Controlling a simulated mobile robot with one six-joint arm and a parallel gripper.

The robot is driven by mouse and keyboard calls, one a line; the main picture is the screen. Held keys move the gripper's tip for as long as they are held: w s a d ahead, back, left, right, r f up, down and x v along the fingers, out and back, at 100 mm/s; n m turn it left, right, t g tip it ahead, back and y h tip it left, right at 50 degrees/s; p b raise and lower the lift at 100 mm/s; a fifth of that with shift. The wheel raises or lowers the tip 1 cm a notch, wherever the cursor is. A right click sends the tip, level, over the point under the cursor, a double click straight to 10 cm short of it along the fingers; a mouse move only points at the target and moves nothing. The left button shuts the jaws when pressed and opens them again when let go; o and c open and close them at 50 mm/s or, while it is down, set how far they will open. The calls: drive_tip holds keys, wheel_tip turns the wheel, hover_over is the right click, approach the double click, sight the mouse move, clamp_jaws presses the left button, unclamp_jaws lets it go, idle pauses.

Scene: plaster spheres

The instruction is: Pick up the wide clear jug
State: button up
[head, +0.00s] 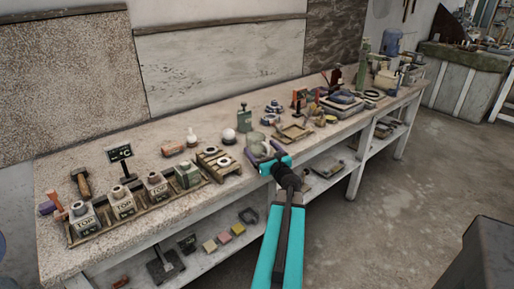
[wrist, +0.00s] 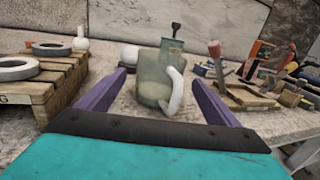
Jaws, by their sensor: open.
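The wide clear jug (wrist: 148,79) stands upright on the workbench in the wrist view, greenish and see-through, with a pale curved handle (wrist: 176,92) on its right side. In the head view the jug (head: 257,143) is partly hidden by my gripper. My gripper (wrist: 160,84) is open, its two purple fingers pointing at the jug from the front. The jug shows between the fingertips, beyond them or just at them; I see no contact. My gripper (head: 265,150) also shows at the bench's front edge in the head view.
A wooden pallet (wrist: 52,95) with grey rings stands close on the left. A wooden tray (wrist: 240,96) with an upright orange-handled tool is close on the right. Bottles marked TOP line the left.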

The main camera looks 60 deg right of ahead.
sight(259, 146)
drive_tip(key=x, duration=0.2)
drive_tip(key=shift+w+d+r+p, duration=0.2)
drive_tip(key=shift+w+p, duration=0.1)
drive_tip(key=shift+p, duration=0.1)
drive_tip(key=shift+x, duration=0.95)
drive_tip(key=shift+f, duration=0.1)
drive_tip(key=shift+c, duration=0.4)
drive_tip(key=c, duration=1.2)
drive_tip(key=shift+r, duration=0.2)
